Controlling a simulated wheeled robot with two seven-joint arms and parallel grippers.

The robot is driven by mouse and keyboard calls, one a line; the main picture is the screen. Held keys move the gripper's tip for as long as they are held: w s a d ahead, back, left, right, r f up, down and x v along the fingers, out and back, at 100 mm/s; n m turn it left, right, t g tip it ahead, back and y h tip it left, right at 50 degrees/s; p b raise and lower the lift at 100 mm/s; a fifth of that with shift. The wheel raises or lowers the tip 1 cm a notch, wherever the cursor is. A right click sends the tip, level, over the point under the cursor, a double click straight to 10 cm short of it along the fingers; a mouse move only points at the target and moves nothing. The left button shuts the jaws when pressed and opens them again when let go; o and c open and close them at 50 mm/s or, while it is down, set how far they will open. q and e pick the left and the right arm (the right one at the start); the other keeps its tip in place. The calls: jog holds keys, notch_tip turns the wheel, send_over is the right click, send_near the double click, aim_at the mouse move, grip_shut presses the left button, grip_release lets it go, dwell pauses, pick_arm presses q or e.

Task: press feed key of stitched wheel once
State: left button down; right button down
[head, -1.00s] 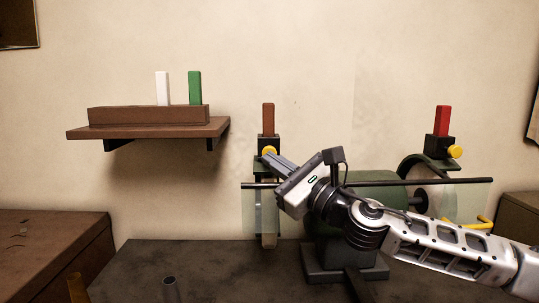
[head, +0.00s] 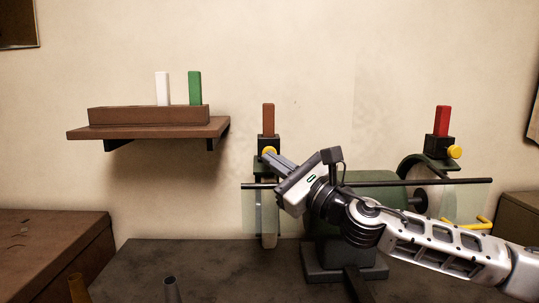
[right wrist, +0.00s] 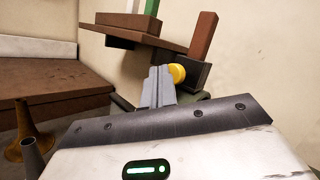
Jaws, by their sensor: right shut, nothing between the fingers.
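A bench buffing machine with a green motor body (head: 360,225) has a wheel at each end. The left wheel (head: 268,240) shows nearly edge-on below a black holder (head: 267,143) with a brown bar (head: 268,118). This holder's yellow key (head: 269,151) also shows in the right wrist view (right wrist: 178,73). The right-hand holder has a red bar (head: 442,119) and its own yellow key (head: 455,152). My right gripper (head: 270,155) is shut and empty, its fingertips at the left yellow key. Contact cannot be told. My left gripper is out of view.
A dark rod (head: 470,181) runs across in front of the machine. A brown shelf (head: 150,130) on the left wall holds a white bar (head: 162,88) and a green bar (head: 195,87). Cone-shaped horn parts (right wrist: 24,122) stand at the near left. The dark bench (head: 220,265) between is clear.

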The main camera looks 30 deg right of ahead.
jog(key=shift+w+d+r, duration=0.1)
jog(key=shift+w+d, duration=0.1)
jog(key=shift+d, duration=0.05)
dwell(0.4)
jog(key=shift+w+d+r+p, duration=0.1)
jog(key=shift+d+r+p, duration=0.1)
jog(key=shift+p, duration=0.1)
jog(key=shift+d+r, duration=0.2)
jog(key=shift+r, duration=0.05)
dwell(0.4)
dwell(0.3)
jog(key=shift+a+f, duration=0.35)
jog(key=shift+a, duration=0.05)
